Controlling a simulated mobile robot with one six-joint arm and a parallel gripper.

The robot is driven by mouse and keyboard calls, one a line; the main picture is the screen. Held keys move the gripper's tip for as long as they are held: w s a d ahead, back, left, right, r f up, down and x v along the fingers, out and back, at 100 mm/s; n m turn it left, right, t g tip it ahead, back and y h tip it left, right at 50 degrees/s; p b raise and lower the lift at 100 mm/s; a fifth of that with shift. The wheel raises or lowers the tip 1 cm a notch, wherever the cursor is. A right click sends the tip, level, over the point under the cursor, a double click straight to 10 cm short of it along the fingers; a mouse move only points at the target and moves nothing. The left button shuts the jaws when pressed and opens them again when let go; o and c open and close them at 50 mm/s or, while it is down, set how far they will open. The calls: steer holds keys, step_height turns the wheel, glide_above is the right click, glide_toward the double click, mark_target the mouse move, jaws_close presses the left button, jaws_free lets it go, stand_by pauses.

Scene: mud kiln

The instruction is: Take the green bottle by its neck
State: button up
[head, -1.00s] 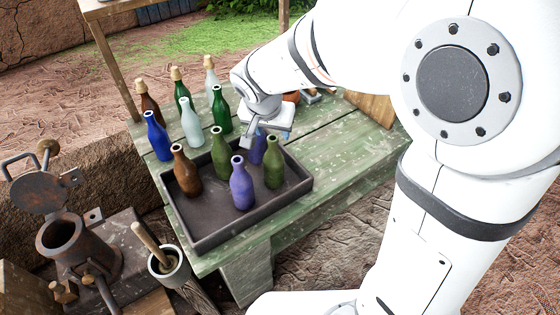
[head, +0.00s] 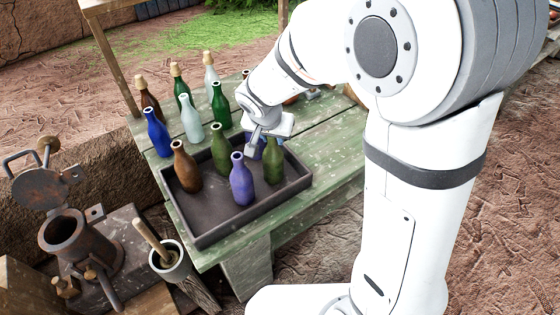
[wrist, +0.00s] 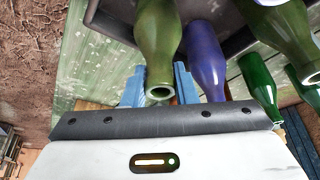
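Two olive-green bottles stand in the dark tray (head: 200,240): one at the right (head: 274,162), one near the middle (head: 220,152). A darker green bottle (head: 220,108) stands behind the tray. The fingers are apart; I see no grip on the neck. The blue-violet bottle (wrist: 206,58) is close beside.
A violet bottle (head: 241,180) and a brown bottle (head: 186,168) also stand in the tray. Blue (head: 157,134), pale (head: 191,122) and several stoppered bottles crowd the green table (head: 320,135) behind. The table's right part is clearer.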

jaws_close()
